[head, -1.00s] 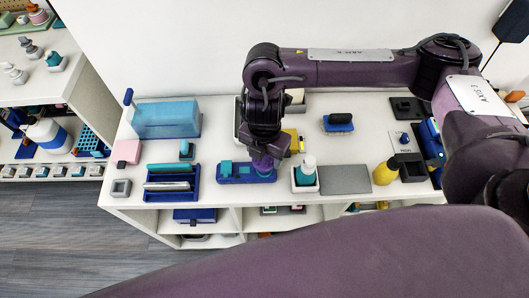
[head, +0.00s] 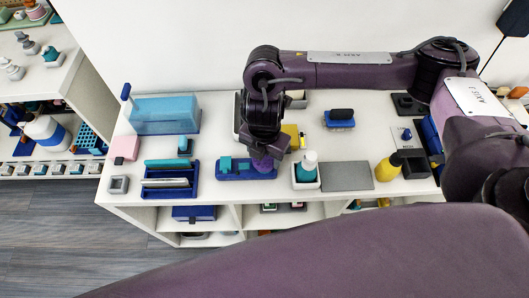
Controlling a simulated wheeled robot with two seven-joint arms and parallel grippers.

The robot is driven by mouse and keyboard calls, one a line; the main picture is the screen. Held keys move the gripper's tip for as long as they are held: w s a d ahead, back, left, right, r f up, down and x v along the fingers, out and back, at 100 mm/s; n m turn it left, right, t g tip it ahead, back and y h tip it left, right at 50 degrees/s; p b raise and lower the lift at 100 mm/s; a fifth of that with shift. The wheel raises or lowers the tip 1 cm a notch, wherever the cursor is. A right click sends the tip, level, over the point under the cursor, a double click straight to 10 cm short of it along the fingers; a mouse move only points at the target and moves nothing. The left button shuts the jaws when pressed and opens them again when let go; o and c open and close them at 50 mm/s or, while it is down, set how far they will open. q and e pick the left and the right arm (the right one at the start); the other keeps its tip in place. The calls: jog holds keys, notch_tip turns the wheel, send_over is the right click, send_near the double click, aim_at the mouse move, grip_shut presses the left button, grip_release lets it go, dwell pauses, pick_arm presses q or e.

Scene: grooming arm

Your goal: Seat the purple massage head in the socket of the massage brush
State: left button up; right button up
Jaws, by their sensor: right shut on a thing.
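My right gripper (head: 266,151) points down at the right end of a small blue tray (head: 232,175) near the table's front edge. It is shut on a purple piece (head: 264,163), which looks like the purple massage head, at or just above the tray; contact with the tray is unclear. Teal pieces (head: 226,163) stand in the tray to its left. A blue brush with a black top (head: 341,115) lies farther back to the right; it may be the massage brush, and I cannot make out a socket. My left gripper is not in view.
A white bottle with a teal body (head: 309,168) stands in a white holder just right of the gripper. A grey mat (head: 346,177) and a yellow bottle (head: 387,169) are farther right. A blue rack (head: 170,184) is left. The table around the brush is clear.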

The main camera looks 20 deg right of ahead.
aim_at(265, 158)
jog(key=shift+f, duration=0.2)
jog(key=o, duration=1.1)
jog(key=shift+c, duration=0.2)
notch_tip(265, 158, up, 8)
jog(key=shift+f+p, duration=0.1)
jog(key=shift+p, duration=0.55)
